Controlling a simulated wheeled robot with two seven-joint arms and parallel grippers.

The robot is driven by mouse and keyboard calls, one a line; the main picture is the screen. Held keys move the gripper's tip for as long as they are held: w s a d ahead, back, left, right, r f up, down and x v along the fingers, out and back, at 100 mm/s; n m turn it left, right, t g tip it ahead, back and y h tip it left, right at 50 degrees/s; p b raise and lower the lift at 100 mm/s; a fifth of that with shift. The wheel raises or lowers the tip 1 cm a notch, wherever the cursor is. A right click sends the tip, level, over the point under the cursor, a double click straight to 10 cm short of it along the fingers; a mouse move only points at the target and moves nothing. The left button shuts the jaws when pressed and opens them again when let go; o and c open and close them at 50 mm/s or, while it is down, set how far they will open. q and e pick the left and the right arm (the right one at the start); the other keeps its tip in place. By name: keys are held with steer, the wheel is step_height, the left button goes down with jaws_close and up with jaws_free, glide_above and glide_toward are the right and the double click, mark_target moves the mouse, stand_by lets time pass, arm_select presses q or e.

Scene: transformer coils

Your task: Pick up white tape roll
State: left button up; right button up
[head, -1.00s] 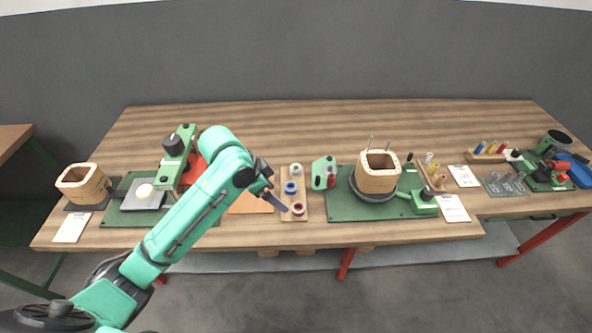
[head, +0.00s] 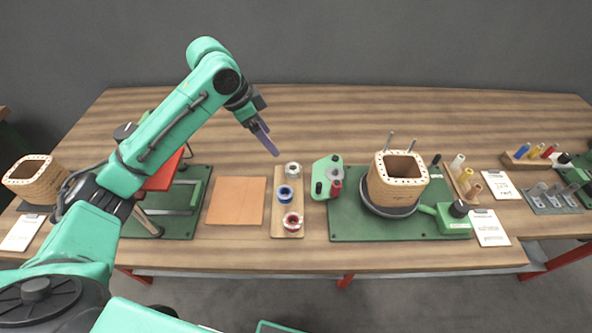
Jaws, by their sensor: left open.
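The white tape roll (head: 292,170) sits at the far end of a narrow wooden board (head: 278,215). Below it on the same board are a blue-and-white roll (head: 285,194) and a red-and-white roll (head: 292,221). My left gripper (head: 272,146) is open and empty. In the picture it is just up and left of the white roll, its fingers pointing down toward it, apart from it. How high it is above the table is hard to tell. My right gripper is not in view.
An orange mat (head: 236,201) lies left of the board. A green tool (head: 322,178) stands close to its right, then a green plate (head: 350,225) with a wooden coil (head: 397,178). The table behind the board is clear.

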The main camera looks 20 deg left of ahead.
mark_target(294, 170)
arm_select(q)
steer(key=p+x, duration=0.2)
steer(key=x, duration=1.2)
steer(key=shift+w+p, duration=0.1)
steer(key=shift+p, duration=0.25)
steer(key=shift+w+d+f, duration=0.1)
steer(key=shift+w+f, duration=0.05)
steer(key=shift+f, duration=0.3)
jaws_close()
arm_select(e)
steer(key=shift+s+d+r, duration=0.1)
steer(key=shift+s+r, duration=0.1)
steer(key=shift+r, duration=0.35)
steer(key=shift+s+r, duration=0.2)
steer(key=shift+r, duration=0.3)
